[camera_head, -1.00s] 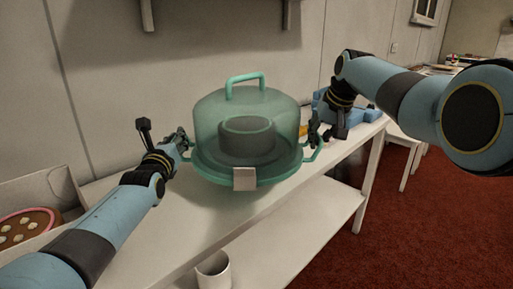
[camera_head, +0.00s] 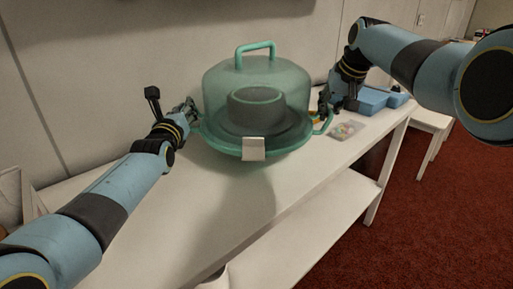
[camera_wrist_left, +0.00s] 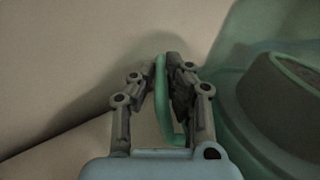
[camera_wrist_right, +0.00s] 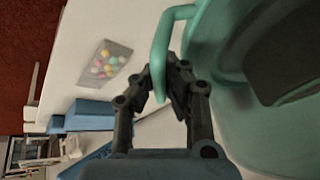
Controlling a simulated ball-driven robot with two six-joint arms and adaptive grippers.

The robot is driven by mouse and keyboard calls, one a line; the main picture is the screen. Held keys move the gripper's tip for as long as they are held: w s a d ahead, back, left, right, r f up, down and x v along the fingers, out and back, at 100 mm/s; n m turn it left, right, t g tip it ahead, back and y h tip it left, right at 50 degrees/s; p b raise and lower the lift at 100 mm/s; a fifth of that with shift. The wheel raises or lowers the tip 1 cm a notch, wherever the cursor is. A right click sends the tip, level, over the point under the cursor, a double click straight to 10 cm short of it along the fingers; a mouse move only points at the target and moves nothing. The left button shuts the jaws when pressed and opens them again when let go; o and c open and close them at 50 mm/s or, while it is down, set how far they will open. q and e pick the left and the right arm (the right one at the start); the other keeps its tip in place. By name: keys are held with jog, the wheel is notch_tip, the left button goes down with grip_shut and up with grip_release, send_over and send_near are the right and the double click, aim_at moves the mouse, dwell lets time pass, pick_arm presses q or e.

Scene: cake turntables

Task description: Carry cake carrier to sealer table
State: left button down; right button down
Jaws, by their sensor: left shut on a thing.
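The cake carrier (camera_head: 256,88) is a see-through green dome with a top handle, a green base with side handles and a white tag in front; a dark round cake shows inside. It is upright and appears raised above the white table (camera_head: 130,205), with its shadow below. My left gripper (camera_head: 190,112) is shut on its left side handle, which shows between the fingers in the left wrist view (camera_wrist_left: 161,90). My right gripper (camera_head: 324,104) is at the right side handle, which passes between its close-set fingers in the right wrist view (camera_wrist_right: 160,75).
A white stool (camera_head: 435,125) stands on red carpet beyond the table's right end. An open box (camera_head: 28,195) is at the left edge. A wall runs behind.

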jog(key=shift+w+d, duration=0.1)
jog(key=shift+d, duration=0.15)
